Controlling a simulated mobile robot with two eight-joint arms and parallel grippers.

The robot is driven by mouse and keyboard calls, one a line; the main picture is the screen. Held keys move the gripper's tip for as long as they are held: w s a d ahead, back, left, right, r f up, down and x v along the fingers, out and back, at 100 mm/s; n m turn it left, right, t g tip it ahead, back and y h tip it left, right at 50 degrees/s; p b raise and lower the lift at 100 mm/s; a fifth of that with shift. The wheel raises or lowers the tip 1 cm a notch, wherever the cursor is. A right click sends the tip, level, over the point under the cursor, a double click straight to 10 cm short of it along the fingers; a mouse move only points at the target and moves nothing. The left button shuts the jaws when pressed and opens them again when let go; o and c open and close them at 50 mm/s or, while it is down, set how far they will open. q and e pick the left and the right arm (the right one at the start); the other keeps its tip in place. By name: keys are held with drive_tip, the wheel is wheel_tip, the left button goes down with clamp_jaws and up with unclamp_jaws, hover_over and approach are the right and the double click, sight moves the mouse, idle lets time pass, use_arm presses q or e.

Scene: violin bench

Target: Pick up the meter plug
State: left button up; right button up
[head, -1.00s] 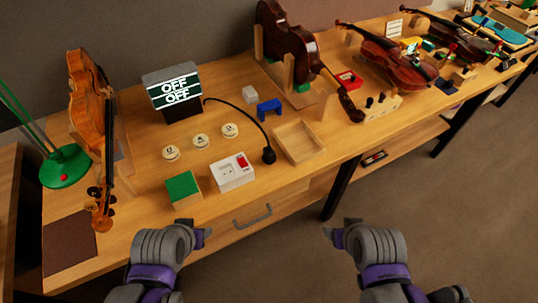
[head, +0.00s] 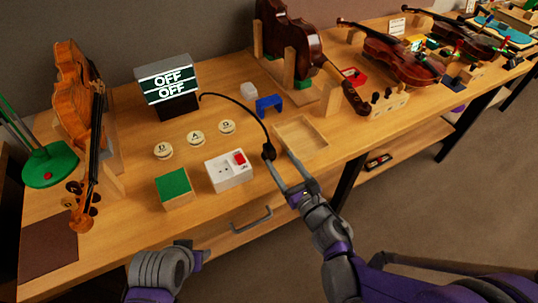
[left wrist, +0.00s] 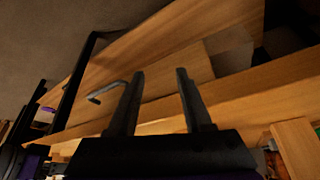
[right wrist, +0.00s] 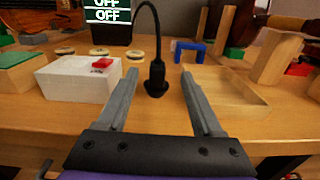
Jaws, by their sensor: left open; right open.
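The meter plug (head: 269,151) is black and stands on the bench at the end of a black cable that arches from the OFF/OFF display box (head: 168,90). In the right wrist view the plug (right wrist: 156,80) stands upright between the two open fingers, a little beyond their tips. My right gripper (head: 284,169) is open at the front edge of the bench, with its fingers pointing at the plug and nothing held. It also shows in the right wrist view (right wrist: 158,72). My left gripper (left wrist: 160,72) is open and empty, in front of the bench and below its top.
A white socket box with a red switch (head: 229,172) stands left of the plug, and a shallow wooden tray (head: 303,136) lies right of it. A green-topped block (head: 174,189), a blue bracket (head: 269,105) and several round labelled discs are nearby.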

sight(273, 151)
drive_tip(key=x, duration=0.5)
drive_tip(key=shift+a, duration=0.1)
drive_tip(key=x, duration=0.5)
drive_tip(key=shift+w+a+f+p, duration=0.15)
drive_tip(key=shift+w+f+p, duration=0.1)
drive_tip(key=shift+p, duration=0.15)
clamp_jaws()
